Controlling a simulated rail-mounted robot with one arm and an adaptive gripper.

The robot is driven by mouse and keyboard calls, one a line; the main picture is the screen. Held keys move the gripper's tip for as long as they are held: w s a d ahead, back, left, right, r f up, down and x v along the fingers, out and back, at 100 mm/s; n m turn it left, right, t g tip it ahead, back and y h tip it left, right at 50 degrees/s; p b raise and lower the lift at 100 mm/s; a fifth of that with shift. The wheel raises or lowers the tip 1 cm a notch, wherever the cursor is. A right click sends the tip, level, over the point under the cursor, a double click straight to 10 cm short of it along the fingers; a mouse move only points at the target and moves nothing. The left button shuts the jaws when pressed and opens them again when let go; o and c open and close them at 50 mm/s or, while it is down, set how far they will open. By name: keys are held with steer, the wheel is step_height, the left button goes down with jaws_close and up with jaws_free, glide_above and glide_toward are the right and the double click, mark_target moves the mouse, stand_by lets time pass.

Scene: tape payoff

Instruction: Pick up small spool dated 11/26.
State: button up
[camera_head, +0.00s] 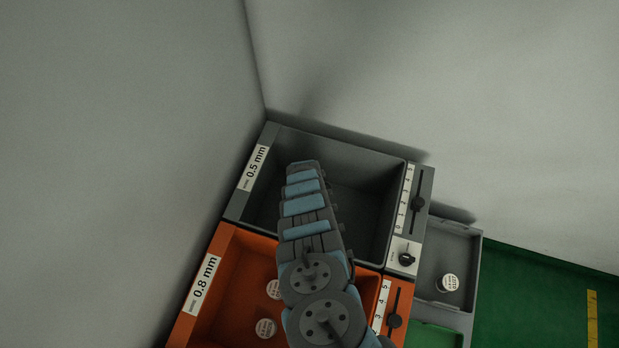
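Two small round white-topped spools lie in the orange 0.8 mm bin. One spool (265,328) is near the bottom of the picture, and the other (273,289) is partly covered by my arm. Their dates are too small to read. A third round white-labelled spool (450,283) sits in the grey tray on the right; its print is blurred and I cannot read a date for sure. My gripper (304,168) reaches up over the grey 0.5 mm bin, seen from behind. Its fingers' opening is hidden, and I see nothing held in it.
The grey 0.5 mm bin (373,225) looks empty where visible, and stands in the wall corner. The orange 0.8 mm bin (232,285) adjoins it below. Slider and knob panels (411,215) line the bins' right side. A grey tray (459,243) and green floor (530,300) lie farther right.

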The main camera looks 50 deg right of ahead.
steer(key=shift+w+d+f, duration=0.1)
steer(key=shift+w+f, duration=0.05)
steer(key=shift+f, duration=0.05)
steer(key=shift+c, duration=0.3)
steer(key=c, duration=1.3)
steer(key=shift+o, duration=0.2)
steer(key=shift+r, duration=0.15)
